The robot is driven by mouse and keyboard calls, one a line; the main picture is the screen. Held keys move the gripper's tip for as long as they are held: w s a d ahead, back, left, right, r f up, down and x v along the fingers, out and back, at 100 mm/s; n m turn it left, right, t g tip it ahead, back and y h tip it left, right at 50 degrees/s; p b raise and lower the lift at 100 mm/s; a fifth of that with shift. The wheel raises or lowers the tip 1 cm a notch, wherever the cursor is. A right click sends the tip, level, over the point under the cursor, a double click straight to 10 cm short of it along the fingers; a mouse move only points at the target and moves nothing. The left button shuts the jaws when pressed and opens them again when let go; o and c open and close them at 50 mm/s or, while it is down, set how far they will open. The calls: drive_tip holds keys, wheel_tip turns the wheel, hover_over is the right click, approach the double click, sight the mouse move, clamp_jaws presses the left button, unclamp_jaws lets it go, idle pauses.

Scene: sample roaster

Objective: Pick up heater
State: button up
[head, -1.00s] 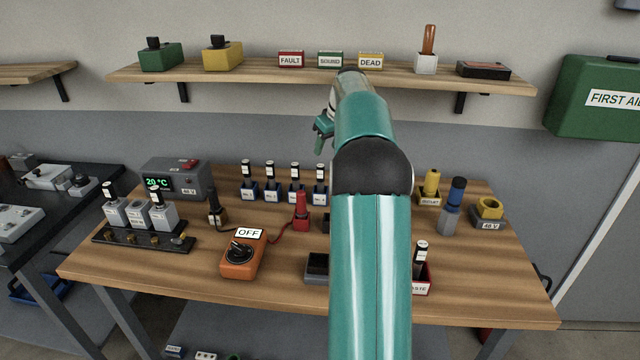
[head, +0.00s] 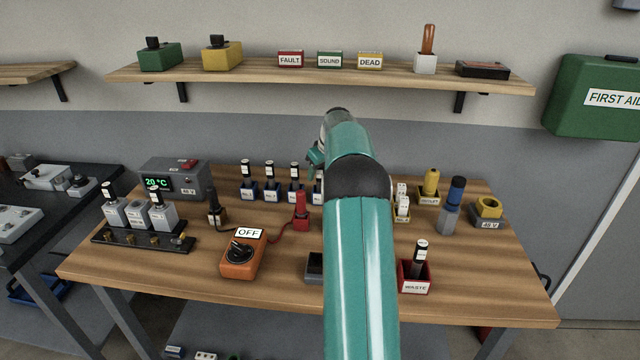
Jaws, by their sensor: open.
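No object in view carries a readable heater label, so I cannot tell for sure which one is the heater. A grey cylinder with a blue top (head: 453,205) stands upright on the right of the wooden bench (head: 290,290). A grey box (head: 175,180) with a green 20 °C display stands at the back left. My gripper (head: 313,160) is above the back middle of the bench, left of the blue-topped cylinder and clear of it. It is open and holds nothing that I can see. My forearm partly hides it.
Close to the cylinder stand a yellow outlet piece (head: 431,184) and a yellow ring on a 48 V base (head: 488,212). A red waste bin (head: 416,277) holds a dark vial. An orange OFF switch (head: 243,256) is front left. A shelf (head: 300,76) overhangs the back.

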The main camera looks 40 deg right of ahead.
drive_tip(key=shift+w+f, duration=0.3)
drive_tip(key=shift+f, duration=0.35)
drive_tip(key=shift+c, duration=0.2)
clamp_jaws()
drive_tip(key=shift+r, duration=0.15)
